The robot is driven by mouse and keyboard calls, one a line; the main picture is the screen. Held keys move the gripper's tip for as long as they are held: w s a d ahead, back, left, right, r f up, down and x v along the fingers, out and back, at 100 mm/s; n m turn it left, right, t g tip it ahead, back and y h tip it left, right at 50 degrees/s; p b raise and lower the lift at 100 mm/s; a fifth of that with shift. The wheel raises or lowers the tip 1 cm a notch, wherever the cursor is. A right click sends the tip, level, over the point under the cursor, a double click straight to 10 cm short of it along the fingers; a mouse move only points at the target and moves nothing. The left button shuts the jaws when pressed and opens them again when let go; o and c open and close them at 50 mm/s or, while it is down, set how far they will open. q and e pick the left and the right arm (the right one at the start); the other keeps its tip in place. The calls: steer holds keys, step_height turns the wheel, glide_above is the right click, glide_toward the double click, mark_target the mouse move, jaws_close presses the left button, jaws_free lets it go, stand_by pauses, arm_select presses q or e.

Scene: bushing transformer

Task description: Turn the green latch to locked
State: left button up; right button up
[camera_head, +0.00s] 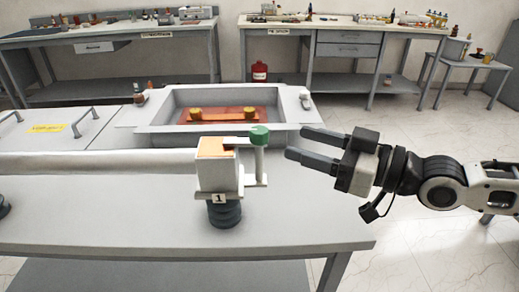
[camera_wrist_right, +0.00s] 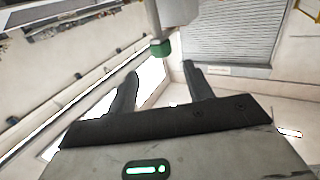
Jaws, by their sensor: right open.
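The green latch (camera_head: 260,135) is a rounded green knob at the top of a short grey post on the right side of a white box (camera_head: 217,174) labelled 1. A grey bar runs left from the knob across the box's orange top. My right gripper (camera_head: 297,143) is open and empty, its fingers pointing left toward the latch with a gap between. In the right wrist view the green knob (camera_wrist_right: 160,48) shows just beyond and between the fingertips (camera_wrist_right: 160,72), not touching them as far as I can see. My left gripper is not in view.
The box stands on a black ribbed bushing (camera_head: 224,213) on a grey table (camera_head: 290,222). Behind it is a sunken tray (camera_head: 165,100) with an orange bar. A long white cylinder (camera_head: 100,163) reaches the box from the left. The table is clear right of the box.

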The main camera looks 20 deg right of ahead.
mark_target(268, 132)
steer(key=p+x, duration=0.1)
steer(key=x, duration=0.6)
steer(key=shift+w+a+r+p, duration=0.1)
steer(key=shift+a+r+p, duration=0.1)
steer(key=shift+p, duration=0.15)
steer(key=shift+x, duration=0.85)
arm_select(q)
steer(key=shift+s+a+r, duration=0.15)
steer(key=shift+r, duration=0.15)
arm_select(e)
steer(key=shift+f, duration=0.2)
